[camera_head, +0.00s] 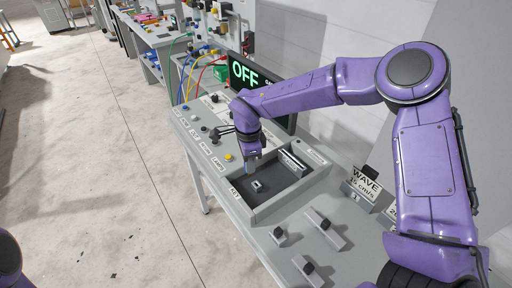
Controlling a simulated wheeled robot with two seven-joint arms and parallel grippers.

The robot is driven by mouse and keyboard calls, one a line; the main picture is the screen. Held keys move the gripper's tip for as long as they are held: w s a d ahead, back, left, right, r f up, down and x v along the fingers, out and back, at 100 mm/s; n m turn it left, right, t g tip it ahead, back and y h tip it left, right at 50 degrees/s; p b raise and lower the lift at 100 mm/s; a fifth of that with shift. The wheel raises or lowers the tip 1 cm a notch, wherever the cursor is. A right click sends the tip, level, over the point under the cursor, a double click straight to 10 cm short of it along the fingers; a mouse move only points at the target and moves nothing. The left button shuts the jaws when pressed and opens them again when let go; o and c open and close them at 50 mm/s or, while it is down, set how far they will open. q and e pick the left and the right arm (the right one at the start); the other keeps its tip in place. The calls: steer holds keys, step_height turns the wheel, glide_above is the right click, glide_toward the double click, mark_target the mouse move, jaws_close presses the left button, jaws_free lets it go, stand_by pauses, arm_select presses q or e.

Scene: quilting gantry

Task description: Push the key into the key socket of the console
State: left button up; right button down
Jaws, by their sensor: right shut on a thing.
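The grey console (300,207) has a dark recessed tray in its top, near a label reading KEY (235,194). A small pale square fitting (257,186) with a dark centre sits on the tray floor; it looks like the key socket. My right gripper (252,158) points down above the back of this tray, behind the fitting. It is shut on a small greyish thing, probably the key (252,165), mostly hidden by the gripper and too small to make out. The held thing appears apart from the fitting. My left gripper is out of view.
A screen reading OFF (244,74) stands behind my right arm. Knobs and buttons, one yellow (228,157), line the console's left part. Slider blocks (325,228) and a WAVE sign (366,183) are at the right. The floor at left is clear.

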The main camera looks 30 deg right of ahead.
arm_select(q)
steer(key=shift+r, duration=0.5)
arm_select(e)
steer(key=d+m, duration=0.1)
steer(key=m, duration=0.8)
steer(key=d+m, duration=0.1)
steer(key=m, duration=0.4)
steer(key=shift+w+d+r, duration=0.15)
steer(key=shift+w+d, duration=0.1)
steer(key=shift+d, duration=0.05)
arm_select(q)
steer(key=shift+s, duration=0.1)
arm_select(e)
step_height(320, 180, down, 5)
steer(key=b, duration=0.3)
steer(key=shift+f+b, duration=0.4)
steer(key=shift+f, duration=0.05)
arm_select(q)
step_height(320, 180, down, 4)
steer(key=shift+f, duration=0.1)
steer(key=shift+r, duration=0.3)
arm_select(e)
steer(key=shift+r, duration=0.1)
